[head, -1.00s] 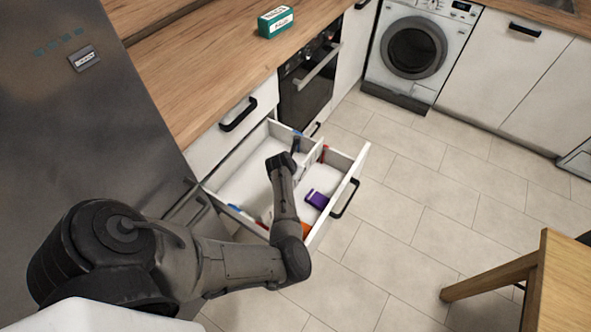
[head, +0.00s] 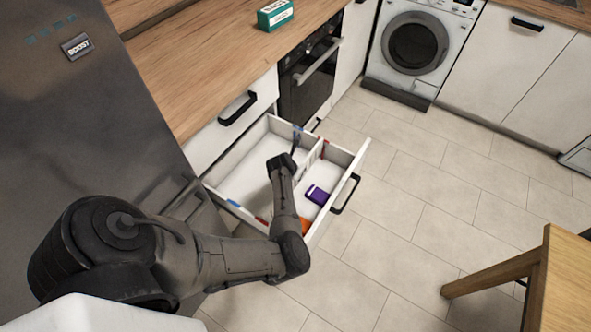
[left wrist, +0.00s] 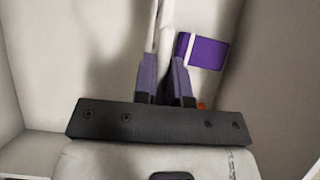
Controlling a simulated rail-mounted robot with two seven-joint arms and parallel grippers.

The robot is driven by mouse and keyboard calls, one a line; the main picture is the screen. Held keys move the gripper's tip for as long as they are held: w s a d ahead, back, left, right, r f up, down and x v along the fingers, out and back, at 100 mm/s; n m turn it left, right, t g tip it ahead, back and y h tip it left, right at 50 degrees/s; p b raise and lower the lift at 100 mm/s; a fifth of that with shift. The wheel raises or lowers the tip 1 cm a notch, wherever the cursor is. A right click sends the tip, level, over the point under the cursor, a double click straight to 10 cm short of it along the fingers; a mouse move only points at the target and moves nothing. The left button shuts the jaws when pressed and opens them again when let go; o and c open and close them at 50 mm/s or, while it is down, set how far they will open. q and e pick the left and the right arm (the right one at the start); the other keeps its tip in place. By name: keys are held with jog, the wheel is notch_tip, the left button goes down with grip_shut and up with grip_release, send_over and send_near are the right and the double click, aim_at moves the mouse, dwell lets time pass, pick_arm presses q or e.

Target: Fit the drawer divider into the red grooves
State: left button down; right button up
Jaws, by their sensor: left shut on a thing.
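The open white drawer (head: 236,167) has blue marks (head: 297,134) and red marks (head: 262,220) on its side walls. The white drawer divider (head: 312,157) stands across the drawer near the red marks, partly hidden behind my arm. In the left wrist view the divider (left wrist: 164,28) shows as a pale thin strip between my fingers. My left gripper (head: 295,146) is over the drawer, and it also shows in the left wrist view (left wrist: 166,82), shut on the divider. I cannot tell whether the divider's ends sit in the grooves. My right gripper is out of view.
A purple box (head: 317,195) and an orange item (head: 305,226) lie in the front part of the drawer. The rear part looks empty. A green box (head: 275,15) stands on the counter. A wooden table (head: 545,270) is at the right.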

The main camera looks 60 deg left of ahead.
pick_arm(q)
jog(key=shift+f, duration=0.15)
dwell(0.4)
jog(key=shift+f+b, duration=0.8)
jog(key=shift+f, duration=0.75)
jog(key=shift+f, duration=0.15)
jog(key=shift+f, duration=0.45)
jog(key=c, duration=1.1)
grip_release()
jog(key=p+v, duration=0.5)
jog(key=v, duration=0.7)
jog(key=shift+r+p, duration=0.15)
jog(key=shift+p, duration=0.2)
jog(key=shift+s+d+r, duration=0.2)
jog(key=shift+s+r, duration=0.2)
jog(key=shift+r, duration=0.15)
